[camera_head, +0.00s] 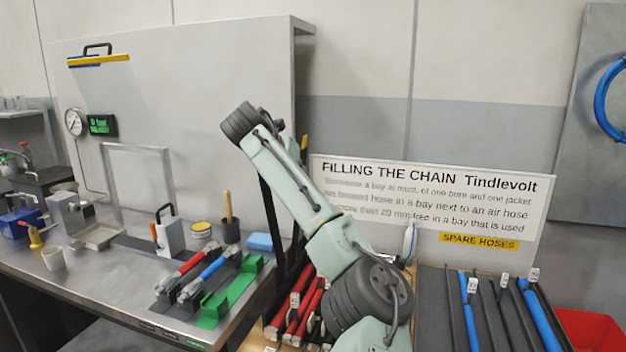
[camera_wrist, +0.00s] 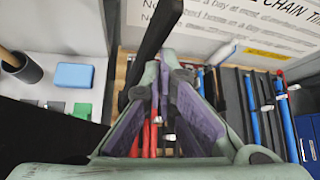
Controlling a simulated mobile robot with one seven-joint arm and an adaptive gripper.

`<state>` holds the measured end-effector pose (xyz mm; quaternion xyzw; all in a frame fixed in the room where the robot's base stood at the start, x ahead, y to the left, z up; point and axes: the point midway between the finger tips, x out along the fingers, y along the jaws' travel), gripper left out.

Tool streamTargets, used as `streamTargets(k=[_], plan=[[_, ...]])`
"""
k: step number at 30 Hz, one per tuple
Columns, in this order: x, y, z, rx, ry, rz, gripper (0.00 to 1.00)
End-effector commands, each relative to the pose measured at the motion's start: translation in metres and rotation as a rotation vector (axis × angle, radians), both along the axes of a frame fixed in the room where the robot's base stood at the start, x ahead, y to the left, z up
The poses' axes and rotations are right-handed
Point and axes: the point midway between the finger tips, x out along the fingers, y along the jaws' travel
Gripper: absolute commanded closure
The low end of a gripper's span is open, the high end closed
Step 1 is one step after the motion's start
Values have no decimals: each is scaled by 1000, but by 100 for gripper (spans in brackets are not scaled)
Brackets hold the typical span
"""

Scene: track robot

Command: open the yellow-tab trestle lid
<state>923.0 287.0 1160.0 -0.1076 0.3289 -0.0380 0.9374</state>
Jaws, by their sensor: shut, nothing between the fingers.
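A small yellow piece (camera_head: 304,142) shows at the upper end of a dark upright bar behind my arm in the head view. I cannot tell whether it is the yellow tab of the lid. In the wrist view a black bar (camera_wrist: 158,40) rises steeply just behind and beside my fingertips; no yellow tab shows on it. I cannot tell whether it touches them, or whether the lid is open. My gripper (camera_wrist: 166,70) has its fingertips together with nothing between them, above red hoses (camera_wrist: 150,130). In the head view my arm hides it.
Black channels with blue hoses (camera_head: 541,316) lie at the right, by a sign (camera_head: 430,185) and a red bin (camera_head: 596,330). The bench (camera_head: 90,275) at the left holds a green block (camera_head: 228,298), a blue block (camera_head: 260,242) and a dark cup (camera_head: 231,231). A large grey panel (camera_head: 200,95) stands behind.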

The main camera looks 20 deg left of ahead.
Motion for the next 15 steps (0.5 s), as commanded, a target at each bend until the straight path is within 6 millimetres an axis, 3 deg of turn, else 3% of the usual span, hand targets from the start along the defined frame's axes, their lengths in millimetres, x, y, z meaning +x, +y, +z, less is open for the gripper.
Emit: streamTargets(k=[6,15], plan=[[0,11,1,-43,0,0,100],[0,12,1,-52,-1,1,100]])
